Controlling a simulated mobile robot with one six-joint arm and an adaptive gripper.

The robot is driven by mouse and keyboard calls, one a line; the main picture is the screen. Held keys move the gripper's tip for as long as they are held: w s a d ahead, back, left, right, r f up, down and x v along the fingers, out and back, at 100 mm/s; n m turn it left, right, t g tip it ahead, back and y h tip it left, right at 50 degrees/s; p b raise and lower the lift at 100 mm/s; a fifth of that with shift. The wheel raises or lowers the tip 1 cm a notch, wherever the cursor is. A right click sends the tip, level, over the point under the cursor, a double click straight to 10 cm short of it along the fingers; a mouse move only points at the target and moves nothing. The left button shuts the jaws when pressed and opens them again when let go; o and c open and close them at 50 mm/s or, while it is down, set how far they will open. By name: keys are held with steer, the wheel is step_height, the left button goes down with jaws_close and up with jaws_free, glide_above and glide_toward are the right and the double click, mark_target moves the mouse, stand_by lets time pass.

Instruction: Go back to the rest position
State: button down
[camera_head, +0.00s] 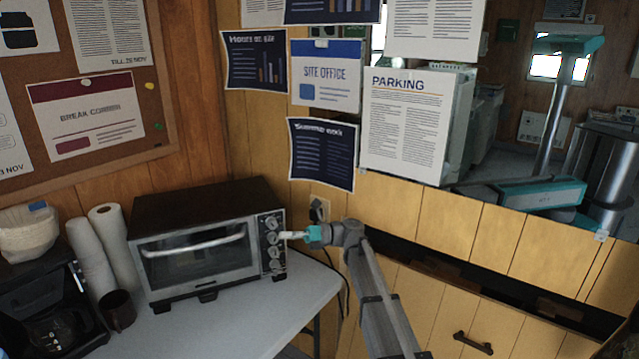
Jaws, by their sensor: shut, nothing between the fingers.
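My gripper (290,235) is at the right end of the toaster oven (194,252), its fingertips in front of or at the column of knobs on the control panel (272,246). I cannot tell whether the tips touch a knob. The gripper is shut and holds nothing. My arm reaches up to it from the lower right. The oven has a dark top, a silver front and a closed glass door with a curved handle.
The oven stands on a pale table (235,325). Left of it are paper-towel rolls (112,240), a dark mug (117,309) and a coffee maker (48,310). A wall outlet (319,208) with a cable is behind my gripper. A mirror and wooden drawers are on the right.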

steer(key=s+d+f+n+t+h, duration=0.3)
steer(key=s+d+f+n+h, duration=0.6)
steer(key=d, duration=0.4)
steer(key=s+d+f+n+t+h, duration=0.2)
steer(key=s+d+f+n+h, duration=0.6)
steer(key=d+f+n, duration=0.4)
steer(key=s+d+n+h, duration=0.1)
steer(key=s+d+n, duration=0.1)
steer(key=s+d, duration=0.3)
step_height(320, 180, up, 15)
steer(key=w+d+p, duration=0.1)
steer(key=p, duration=1.3)
steer(key=shift+d+f+n+t+h+p, duration=0.15)
steer(key=shift+d+n+t+h+p, duration=0.15)
steer(key=shift+w, duration=0.1)
